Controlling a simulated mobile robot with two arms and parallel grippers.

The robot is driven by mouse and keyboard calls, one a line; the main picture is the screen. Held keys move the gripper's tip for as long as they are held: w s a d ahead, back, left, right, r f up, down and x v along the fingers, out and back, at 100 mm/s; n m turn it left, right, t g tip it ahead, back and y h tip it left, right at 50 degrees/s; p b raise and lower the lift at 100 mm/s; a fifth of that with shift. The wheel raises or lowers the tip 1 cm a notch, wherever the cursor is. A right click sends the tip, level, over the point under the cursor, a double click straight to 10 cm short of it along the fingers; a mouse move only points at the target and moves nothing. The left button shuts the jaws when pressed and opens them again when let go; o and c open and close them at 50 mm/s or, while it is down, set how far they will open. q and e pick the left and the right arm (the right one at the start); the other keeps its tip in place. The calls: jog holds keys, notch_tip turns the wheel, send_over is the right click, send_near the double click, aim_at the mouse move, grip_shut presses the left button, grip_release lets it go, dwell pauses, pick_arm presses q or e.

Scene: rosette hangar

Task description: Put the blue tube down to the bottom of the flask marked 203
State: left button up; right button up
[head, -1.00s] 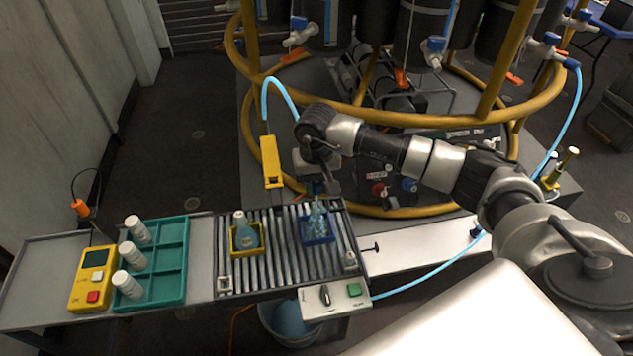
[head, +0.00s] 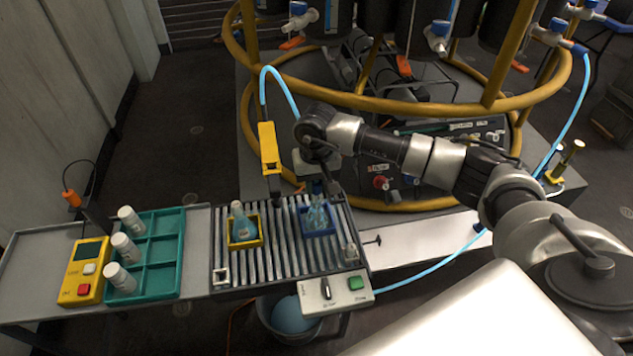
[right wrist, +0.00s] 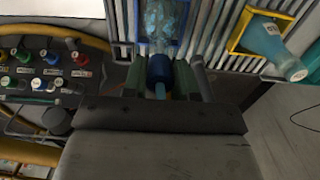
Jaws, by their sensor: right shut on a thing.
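My right gripper (head: 318,190) is above the flask (head: 317,216) in the blue holder on the slatted bench. In the right wrist view, the gripper (right wrist: 160,78) is shut on the light blue tube (right wrist: 160,91). A dark blue collar (right wrist: 160,68) sits between the fingers, in line with the flask (right wrist: 160,20) beyond. I cannot tell how far the tube's end reaches into it. Another flask (head: 241,224) leans in a yellow holder to the left; its label is too small to read. My left gripper is not in view.
A teal rack (head: 163,268) with white bottles (head: 126,246) and a yellow box (head: 84,270) stand left. A control panel (head: 335,291) is at the bench's front edge.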

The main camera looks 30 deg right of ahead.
jog(key=shift+f, duration=0.1)
dwell(0.3)
jog(key=shift+f+b, duration=0.3)
jog(key=shift+b, duration=0.2)
jog(key=o, duration=1.5)
jog(key=shift+r, duration=0.15)
jog(key=shift+r+p, duration=1.45)
jog(key=shift+r, duration=1.5)
